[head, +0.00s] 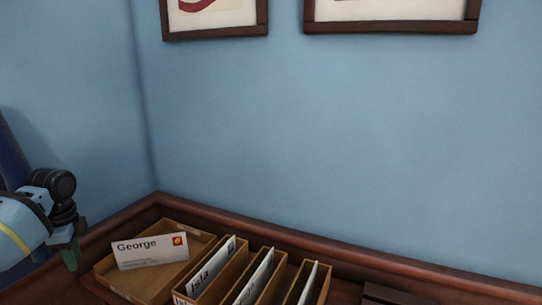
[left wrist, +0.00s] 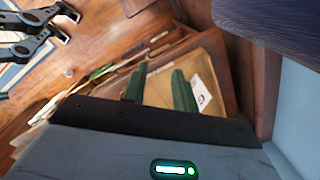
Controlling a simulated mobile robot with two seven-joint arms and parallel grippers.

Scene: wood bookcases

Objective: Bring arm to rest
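My left gripper (head: 72,254) shows at the left edge of the head view, beside the left end of a shallow wooden tray (head: 112,281). A white card marked "George" (head: 150,251) stands tilted in that tray. In the left wrist view the two green fingers of my left gripper (left wrist: 158,88) are apart, with nothing seen between them. The tray lies beyond the fingers there, with a pale card (left wrist: 201,92) partly in view. My right gripper is not recognisable in either view.
Narrow wooden boxes stand right of the tray, holding upright cards, one marked "Isla" (head: 211,268). A dark wooden ledge (head: 330,262) runs along the blue wall (head: 350,150). Dark jointed parts at the left wrist view's top left are unclear.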

